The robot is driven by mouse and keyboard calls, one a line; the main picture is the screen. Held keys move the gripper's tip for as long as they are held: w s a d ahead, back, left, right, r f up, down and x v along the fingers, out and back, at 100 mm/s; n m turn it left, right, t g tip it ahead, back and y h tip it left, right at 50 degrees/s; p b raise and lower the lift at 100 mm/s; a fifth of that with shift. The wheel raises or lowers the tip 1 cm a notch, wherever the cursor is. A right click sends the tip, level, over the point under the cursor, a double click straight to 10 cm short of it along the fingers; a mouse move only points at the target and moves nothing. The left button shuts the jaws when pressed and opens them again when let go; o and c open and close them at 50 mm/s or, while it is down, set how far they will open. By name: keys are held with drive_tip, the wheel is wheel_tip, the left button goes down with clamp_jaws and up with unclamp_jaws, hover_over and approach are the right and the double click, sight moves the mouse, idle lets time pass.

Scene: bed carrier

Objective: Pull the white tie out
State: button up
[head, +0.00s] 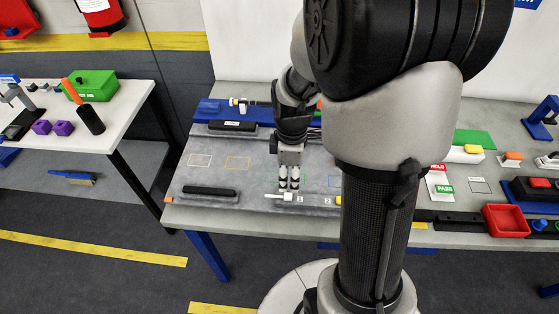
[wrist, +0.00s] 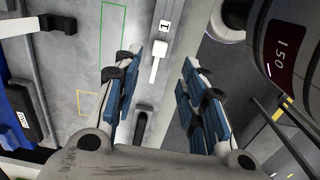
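The white tie (head: 284,197) is a small white piece near the front edge of the grey bed (head: 225,178), beside a "1" label. My gripper (head: 289,187) points down over the tie in the head view. In the wrist view my gripper (wrist: 162,58) is open, with blue pads on both sides and nothing held. I cannot tell its height above the tie or whether it touches.
A black bar (head: 209,190) lies left of the tie on the bed. A black block (head: 232,126) sits at the back. A "2" label and a yellow piece (head: 339,200) are to the right. My arm hides part of the table. A red bin (head: 505,220) stands at far right.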

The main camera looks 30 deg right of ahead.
sight(288, 196)
drive_tip(key=shift+f+b, duration=3.25)
drive_tip(key=shift+f, duration=1)
drive_tip(key=shift+c, duration=0.5)
clamp_jaws()
drive_tip(key=shift+r+p, duration=0.4)
drive_tip(key=shift+r, duration=0.05)
drive_tip(key=shift+r+p, duration=1.6)
drive_tip(key=shift+r, duration=0.2)
